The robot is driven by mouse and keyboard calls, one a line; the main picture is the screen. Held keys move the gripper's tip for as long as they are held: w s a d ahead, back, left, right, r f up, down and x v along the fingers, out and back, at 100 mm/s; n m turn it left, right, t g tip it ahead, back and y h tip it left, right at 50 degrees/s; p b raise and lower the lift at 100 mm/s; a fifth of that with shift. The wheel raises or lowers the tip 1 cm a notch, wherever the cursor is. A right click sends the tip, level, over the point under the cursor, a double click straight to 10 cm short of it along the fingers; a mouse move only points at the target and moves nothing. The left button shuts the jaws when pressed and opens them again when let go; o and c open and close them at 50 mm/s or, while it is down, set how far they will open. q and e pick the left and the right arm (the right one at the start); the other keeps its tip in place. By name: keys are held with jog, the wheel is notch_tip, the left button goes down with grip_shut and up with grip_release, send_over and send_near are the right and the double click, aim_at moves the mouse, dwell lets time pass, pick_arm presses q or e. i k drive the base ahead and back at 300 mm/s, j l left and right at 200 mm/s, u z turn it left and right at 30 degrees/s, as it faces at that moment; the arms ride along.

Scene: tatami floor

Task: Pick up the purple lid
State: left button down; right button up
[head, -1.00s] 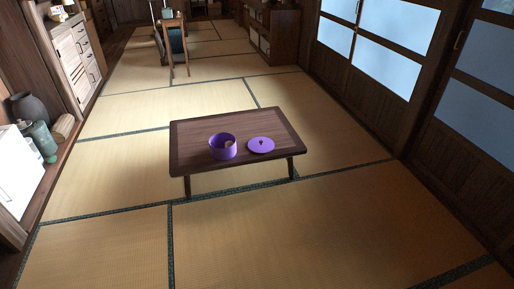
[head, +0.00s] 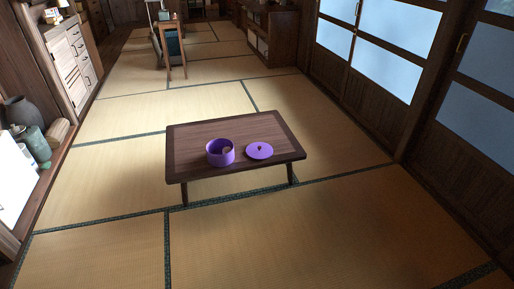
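The purple lid (head: 260,151) is a flat round disc with a small dark knob on top. It lies on the low dark wooden table (head: 200,134), near the table's front edge and right of its middle. The lid and the pot are apart. Neither of my grippers shows in the head view.
Open tatami floor (head: 300,240) lies in front of the table and on both sides. Dark vases (head: 18,111) and a white cabinet stand at the left wall. A small wooden stand (head: 172,48) is far behind. Sliding doors (head: 390,60) line the right.

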aim_at(256, 150)
jog(key=i+u, duration=0.1)
jog(key=i, duration=0.7)
jog(key=i+l+u, duration=0.1)
jog(key=i, duration=0.7)
jog(key=l, duration=0.1)
